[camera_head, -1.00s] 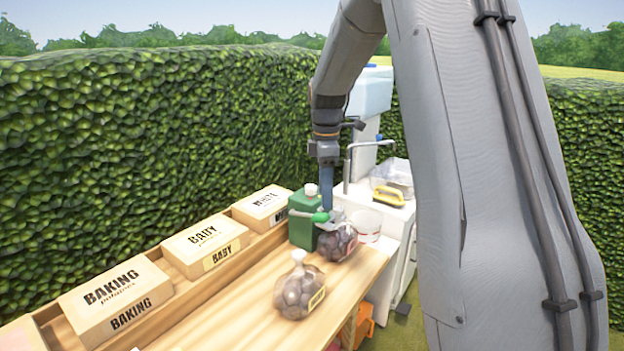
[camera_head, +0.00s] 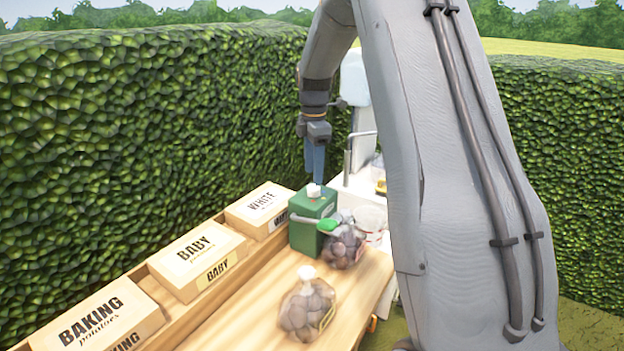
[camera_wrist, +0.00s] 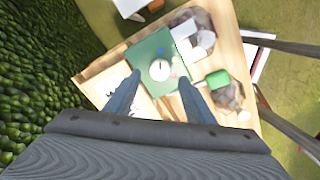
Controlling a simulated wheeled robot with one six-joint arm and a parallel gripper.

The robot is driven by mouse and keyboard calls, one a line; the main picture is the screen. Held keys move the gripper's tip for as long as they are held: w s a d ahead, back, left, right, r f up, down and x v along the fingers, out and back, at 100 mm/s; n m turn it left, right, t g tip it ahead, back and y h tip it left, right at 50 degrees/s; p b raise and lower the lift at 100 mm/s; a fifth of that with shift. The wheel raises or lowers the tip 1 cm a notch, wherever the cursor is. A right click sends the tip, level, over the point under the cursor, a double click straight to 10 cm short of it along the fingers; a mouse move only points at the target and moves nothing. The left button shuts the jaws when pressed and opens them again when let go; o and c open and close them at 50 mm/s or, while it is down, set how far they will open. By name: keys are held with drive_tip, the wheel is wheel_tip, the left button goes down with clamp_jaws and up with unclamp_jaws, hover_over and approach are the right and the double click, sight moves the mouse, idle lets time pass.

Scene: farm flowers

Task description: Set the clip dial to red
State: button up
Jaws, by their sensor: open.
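A green box (camera_head: 302,237) stands at the far end of the wooden table and carries a round white dial (camera_head: 314,190) on top. In the wrist view the dial (camera_wrist: 159,70) has a short dark mark near its upper edge, with small coloured dots around it, one of them blue; which colour the mark points to is too small to tell. My gripper (camera_head: 316,178) points down just above the dial. In the wrist view its two blue-grey fingers (camera_wrist: 160,82) are apart, one on each side of the dial, with nothing held; contact is unclear.
A potato bag with a green clip (camera_head: 327,226) stands close to the box. Another bag (camera_head: 307,305) stands nearer on the table (camera_head: 240,325). Cartons marked white (camera_head: 262,203), baby (camera_head: 196,252) and baking (camera_head: 95,318) line the hedge side. A pale container (camera_head: 372,217) stands behind the clipped bag.

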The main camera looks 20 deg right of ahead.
sight(314, 187)
drive_tip(key=shift+f+p, duration=0.6)
drive_tip(key=shift+f, duration=1.8)
drive_tip(key=c, duration=1.1)
